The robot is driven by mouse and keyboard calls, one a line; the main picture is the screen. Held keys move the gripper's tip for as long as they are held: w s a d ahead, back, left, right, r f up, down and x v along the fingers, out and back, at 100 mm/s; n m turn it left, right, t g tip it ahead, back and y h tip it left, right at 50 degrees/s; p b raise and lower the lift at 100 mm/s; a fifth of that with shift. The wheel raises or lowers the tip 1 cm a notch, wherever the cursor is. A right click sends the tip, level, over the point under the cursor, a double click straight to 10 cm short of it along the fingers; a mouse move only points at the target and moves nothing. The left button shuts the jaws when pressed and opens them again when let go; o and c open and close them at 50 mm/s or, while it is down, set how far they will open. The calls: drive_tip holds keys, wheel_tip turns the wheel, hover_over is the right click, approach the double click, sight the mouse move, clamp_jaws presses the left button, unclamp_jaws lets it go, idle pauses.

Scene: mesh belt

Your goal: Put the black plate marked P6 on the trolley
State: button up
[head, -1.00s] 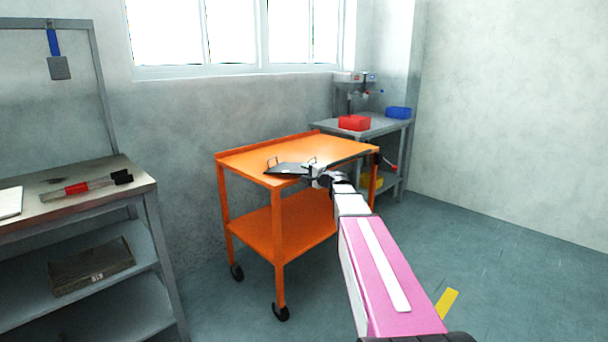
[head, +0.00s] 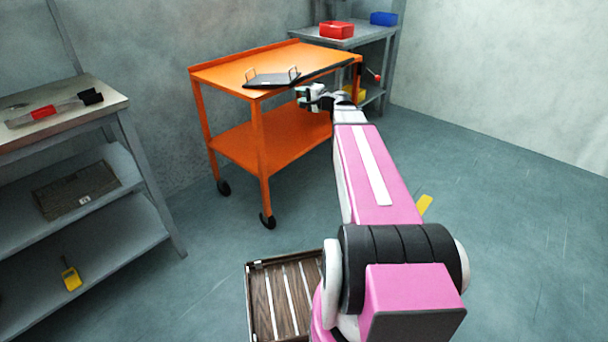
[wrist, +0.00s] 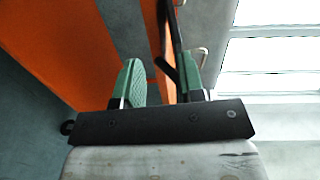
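The black plate (head: 272,80) with two upright wire handles lies on the top shelf of the orange trolley (head: 225,69), near its front edge. No P6 mark is readable. My gripper (head: 304,96) is just in front of that edge, below and right of the plate, apparently apart from it. In the wrist view my gripper (wrist: 160,82) has its two green fingers spread, with a gap between them. The dark plate (wrist: 174,32) shows nearly edge-on beyond the fingers, beside the orange trolley (wrist: 55,45).
A grey shelf bench (head: 95,105) stands at left with a red-handled tool on top. A wooden slatted crate (head: 262,300) sits on the floor by my base. Behind the trolley, a grey table (head: 365,36) holds red and blue bins. The floor at right is mostly clear.

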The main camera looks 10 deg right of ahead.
drive_tip(key=s+a+f+n+g+h, duration=0.3)
drive_tip(key=s+a+f+n+g, duration=0.15)
drive_tip(key=s+f, duration=0.55)
drive_tip(key=s+a+f+n+g+h, duration=0.35)
drive_tip(key=s+f+g, duration=0.25)
drive_tip(key=s+f, duration=0.45)
drive_tip(key=s+d+f+n+g+h, duration=0.1)
drive_tip(key=s+d+f+g+h, duration=0.1)
drive_tip(key=s+f+h, duration=0.2)
wheel_tip(320, 180, down, 2)
drive_tip(key=shift+s+d+f+n+g, duration=0.15)
drive_tip(key=shift+s+d+n+g, duration=0.25)
drive_tip(key=shift+s, duration=0.6)
drive_tip(key=shift+o, duration=0.2)
